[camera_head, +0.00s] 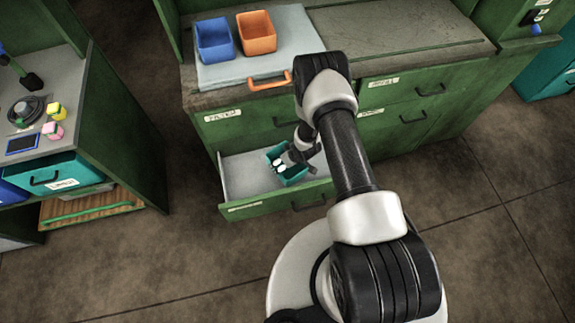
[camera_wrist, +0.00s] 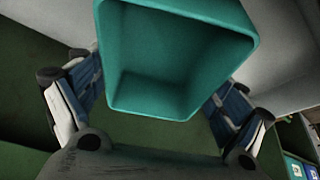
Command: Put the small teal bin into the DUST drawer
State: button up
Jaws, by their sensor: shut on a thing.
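The small teal bin (camera_head: 291,176) is inside the outline of the open lower-left drawer (camera_head: 243,176). In the wrist view the bin (camera_wrist: 178,60) fills the upper middle, its hollow facing the camera, and it looks empty. My gripper (camera_head: 285,161) is shut on the bin, with a finger on each side of it (camera_wrist: 160,92). I cannot tell whether the bin touches the drawer floor. The drawer's front label is too small to read, and my arm hides part of the drawer's right side.
A blue bin (camera_head: 214,40) and an orange bin (camera_head: 256,33) stand on a pale blue tray (camera_head: 300,44) with an orange handle on the counter (camera_head: 400,42). The other drawers are closed. A side shelf (camera_head: 60,90) with small items stands at left. The drawer's left part is bare.

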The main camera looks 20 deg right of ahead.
jog(key=shift+f+b, duration=0.55)
jog(key=shift+f, duration=1.1)
jog(key=shift+f, duration=0.15)
jog(key=o, duration=0.8)
